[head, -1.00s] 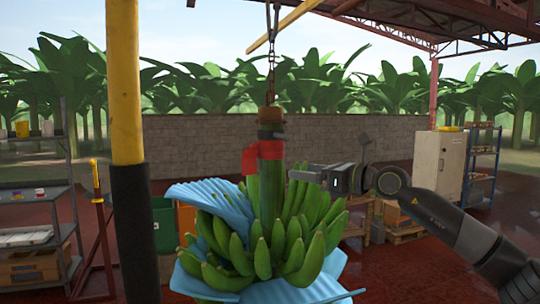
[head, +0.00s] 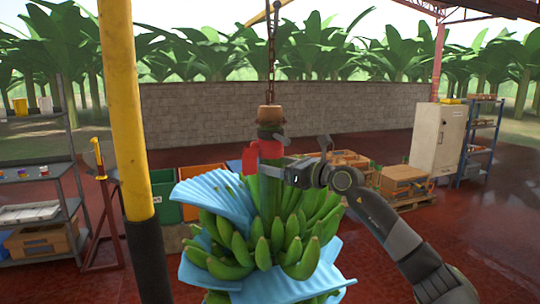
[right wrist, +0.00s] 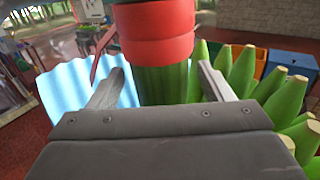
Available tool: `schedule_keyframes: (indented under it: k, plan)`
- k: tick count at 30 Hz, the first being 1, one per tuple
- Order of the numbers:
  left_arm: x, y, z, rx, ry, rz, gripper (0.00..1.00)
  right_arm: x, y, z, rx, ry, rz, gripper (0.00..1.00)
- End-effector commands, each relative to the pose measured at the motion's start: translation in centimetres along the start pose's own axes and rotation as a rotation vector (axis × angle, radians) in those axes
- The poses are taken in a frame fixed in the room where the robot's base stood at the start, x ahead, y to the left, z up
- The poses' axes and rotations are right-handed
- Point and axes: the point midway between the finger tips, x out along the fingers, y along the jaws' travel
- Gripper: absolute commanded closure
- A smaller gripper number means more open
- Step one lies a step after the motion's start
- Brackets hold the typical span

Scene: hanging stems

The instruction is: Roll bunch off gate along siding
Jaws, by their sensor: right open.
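A green banana bunch (head: 262,238) hangs upright by its thick stem (head: 268,196) from a chain (head: 271,60), partly wrapped in blue sheeting (head: 217,198). A red band (head: 268,149) wraps the upper stem, with a red flap on its left; the band also shows in the right wrist view (right wrist: 155,40). My right gripper (head: 268,171) is at the stem just below the band. In the right wrist view it is open (right wrist: 160,75), one finger on each side of the stem (right wrist: 163,85), with gaps visible. My left gripper is not in view. I cannot make out a gate or siding.
A yellow and black post (head: 128,120) stands close on the left, beside a grey shelf (head: 40,190). Green and orange bins (head: 165,198) stand behind the bunch. Crates on pallets (head: 404,183) and a pale cabinet (head: 437,138) are at right. The red floor at lower right is clear.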

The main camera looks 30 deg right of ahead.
Motion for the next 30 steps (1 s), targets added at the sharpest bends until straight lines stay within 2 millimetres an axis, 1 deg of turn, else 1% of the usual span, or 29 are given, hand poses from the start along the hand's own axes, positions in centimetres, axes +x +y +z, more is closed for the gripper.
schedule_keyframes:
  k: [1, 3, 7, 12, 18, 19, 30]
  plan:
    - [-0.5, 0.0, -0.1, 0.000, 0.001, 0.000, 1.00, 0.7, 0.0, 0.3, 0.006, -0.004, 0.001, 0.27]
    - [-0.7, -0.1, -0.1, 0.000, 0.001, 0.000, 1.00, 1.4, -0.1, 0.2, 0.003, -0.004, -0.001, 0.27]
    - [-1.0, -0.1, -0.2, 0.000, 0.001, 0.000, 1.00, 2.4, 0.0, 0.1, 0.002, -0.002, 0.000, 0.27]
    - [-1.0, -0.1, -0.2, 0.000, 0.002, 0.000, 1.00, 2.8, 0.0, 0.0, 0.000, 0.000, -0.001, 0.27]
    - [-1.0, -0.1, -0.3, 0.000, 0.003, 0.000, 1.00, 2.8, 0.0, 0.0, 0.000, 0.000, -0.001, 0.27]
    - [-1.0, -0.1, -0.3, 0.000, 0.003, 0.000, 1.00, 2.8, 0.0, 0.0, 0.000, 0.000, -0.001, 0.28]
    - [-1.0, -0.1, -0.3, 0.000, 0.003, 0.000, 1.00, 2.8, 0.0, 0.0, 0.000, 0.000, -0.001, 0.76]
